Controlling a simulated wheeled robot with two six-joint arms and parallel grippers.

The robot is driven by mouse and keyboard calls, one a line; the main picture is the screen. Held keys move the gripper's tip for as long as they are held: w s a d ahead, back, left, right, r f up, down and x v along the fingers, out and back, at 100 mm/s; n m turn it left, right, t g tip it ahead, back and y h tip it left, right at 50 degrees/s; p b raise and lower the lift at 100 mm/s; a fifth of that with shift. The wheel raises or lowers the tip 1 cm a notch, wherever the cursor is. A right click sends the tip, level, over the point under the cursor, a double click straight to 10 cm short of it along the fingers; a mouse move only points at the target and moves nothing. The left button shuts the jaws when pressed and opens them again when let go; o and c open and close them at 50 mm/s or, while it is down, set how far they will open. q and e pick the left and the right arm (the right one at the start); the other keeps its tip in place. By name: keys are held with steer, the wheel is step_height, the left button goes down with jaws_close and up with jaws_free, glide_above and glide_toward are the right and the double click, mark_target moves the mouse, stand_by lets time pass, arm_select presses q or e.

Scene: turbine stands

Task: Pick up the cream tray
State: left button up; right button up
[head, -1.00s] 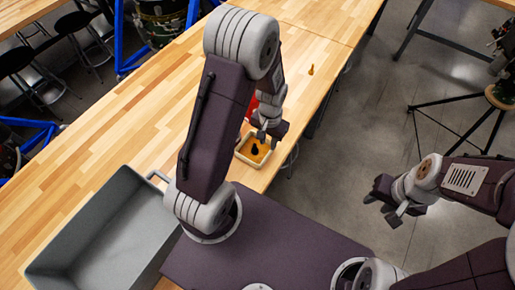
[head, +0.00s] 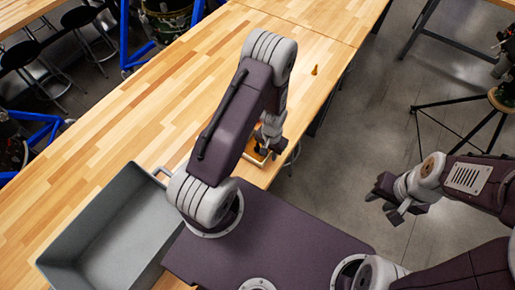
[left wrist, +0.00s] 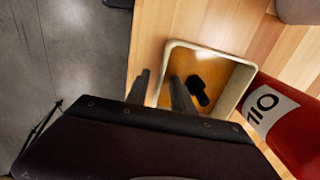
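The cream tray (left wrist: 214,50) is a small square tray with a pale rim and an orange-brown inside. A black object (left wrist: 197,90) lies in it. My left gripper (left wrist: 160,76) is open at the tray's near left wall, one finger outside the wall and the other over the inside. I cannot tell whether the fingers touch it. In the head view the tray (head: 253,159) sits near the table's right edge, mostly hidden by my left gripper (head: 266,147). My right gripper (head: 385,202) is empty and looks open, over the floor at right.
A grey bin (head: 110,235) is at the lower left. A small orange-yellow piece (head: 314,70) stands farther along the wooden table (head: 150,110). The table's left part is clear.

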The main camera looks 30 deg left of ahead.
arm_select(q)
jaws_close()
stand_by(1.3)
